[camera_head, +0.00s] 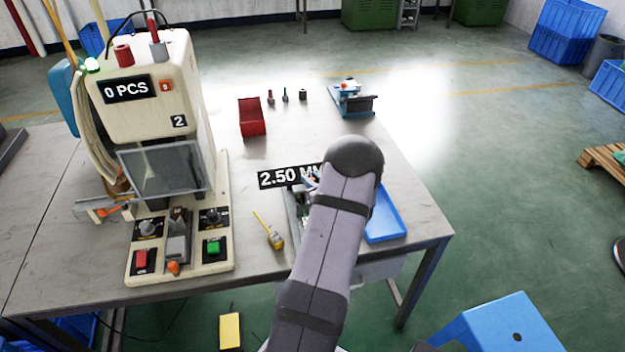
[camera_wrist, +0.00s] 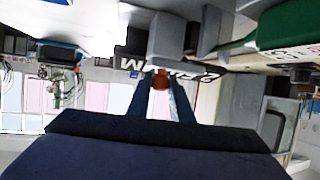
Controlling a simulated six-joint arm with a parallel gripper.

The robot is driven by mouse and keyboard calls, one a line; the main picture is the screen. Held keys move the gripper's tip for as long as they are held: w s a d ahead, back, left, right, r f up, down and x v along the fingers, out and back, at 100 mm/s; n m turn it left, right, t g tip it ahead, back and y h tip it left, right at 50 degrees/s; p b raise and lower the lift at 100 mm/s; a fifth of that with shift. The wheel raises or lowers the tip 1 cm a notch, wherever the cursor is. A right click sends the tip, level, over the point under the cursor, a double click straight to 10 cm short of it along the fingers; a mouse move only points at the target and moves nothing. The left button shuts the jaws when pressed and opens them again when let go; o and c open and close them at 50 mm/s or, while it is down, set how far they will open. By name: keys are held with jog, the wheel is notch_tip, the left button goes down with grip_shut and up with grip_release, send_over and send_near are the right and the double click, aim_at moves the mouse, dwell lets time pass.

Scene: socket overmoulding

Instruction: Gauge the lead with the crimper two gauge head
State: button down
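The crimper two (camera_head: 150,85), a cream machine marked 2, stands at left in the head view; its display reads 0 PCS. The gauge head's black display (camera_head: 277,178) reads 2.50 MM; my arm covers its end and most of the gauge. In the wrist view the lettering (camera_wrist: 190,70) appears inverted, beside a grey block (camera_wrist: 170,38). My gripper (camera_wrist: 163,90) has its two bluish fingers pointing at that block. They look shut on the lead, of which a small orange-red part (camera_wrist: 160,79) shows at the tips. Whether it touches the gauge is hidden.
A blue tray (camera_head: 385,222) lies right of my arm. A yellow tool (camera_head: 274,238) lies at the table's front. A red bin (camera_head: 252,120), several small parts (camera_head: 285,96) and a blue fixture (camera_head: 352,100) stand at the back. The table's middle is mostly free.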

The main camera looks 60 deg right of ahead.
jog(key=shift+s+d+r, duration=0.1)
jog(key=shift+s+d, duration=1.55)
jog(key=shift+d, duration=0.05)
jog(key=c, duration=1.6)
grip_release()
jog(key=shift+s, duration=0.1)
jog(key=b+v, duration=0.1)
jog(key=v, duration=0.6)
jog(key=shift+s+a, duration=0.1)
